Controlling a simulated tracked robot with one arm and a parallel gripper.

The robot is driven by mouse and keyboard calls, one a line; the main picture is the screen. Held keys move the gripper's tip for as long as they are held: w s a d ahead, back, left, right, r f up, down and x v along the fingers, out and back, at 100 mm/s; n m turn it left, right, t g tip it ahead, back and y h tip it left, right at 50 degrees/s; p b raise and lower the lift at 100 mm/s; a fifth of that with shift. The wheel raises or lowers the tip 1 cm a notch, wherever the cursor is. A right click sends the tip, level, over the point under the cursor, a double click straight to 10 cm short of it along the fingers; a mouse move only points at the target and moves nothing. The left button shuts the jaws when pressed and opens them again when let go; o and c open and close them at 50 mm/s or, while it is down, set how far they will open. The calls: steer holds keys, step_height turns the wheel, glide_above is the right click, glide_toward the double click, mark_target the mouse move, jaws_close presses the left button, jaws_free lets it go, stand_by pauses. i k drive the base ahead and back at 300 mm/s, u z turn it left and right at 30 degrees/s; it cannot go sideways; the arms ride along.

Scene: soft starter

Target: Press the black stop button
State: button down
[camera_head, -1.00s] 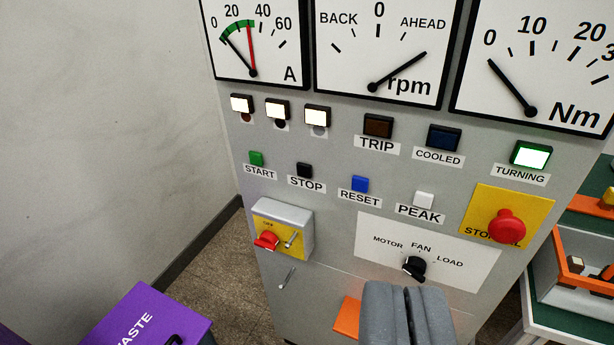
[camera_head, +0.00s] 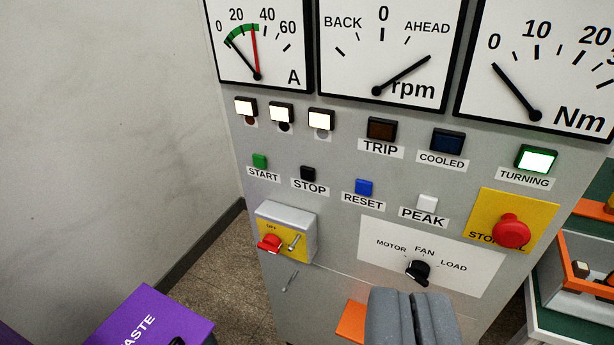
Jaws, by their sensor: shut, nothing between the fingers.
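The black stop button (camera_head: 308,173) is a small square on the grey panel, above its STOP label. The green START button (camera_head: 260,161) is to its left and the blue RESET button (camera_head: 364,187) to its right. My gripper (camera_head: 406,300) shows at the bottom, right of centre, with its grey fingers together and nothing between them. It is below and to the right of the stop button in the picture, apart from it. The fingers cover part of the lower panel.
A red mushroom button (camera_head: 511,231) on a yellow plate sits at the panel's right. A black selector knob (camera_head: 418,271) is just above my gripper. A red-handled switch box (camera_head: 287,233) projects below START and STOP. A purple waste bin (camera_head: 150,318) stands at lower left.

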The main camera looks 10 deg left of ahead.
mark_target(306, 174)
steer(key=z, duration=1.35)
steer(key=k, duration=0.85)
steer(key=u, duration=0.9)
steer(key=i, duration=1)
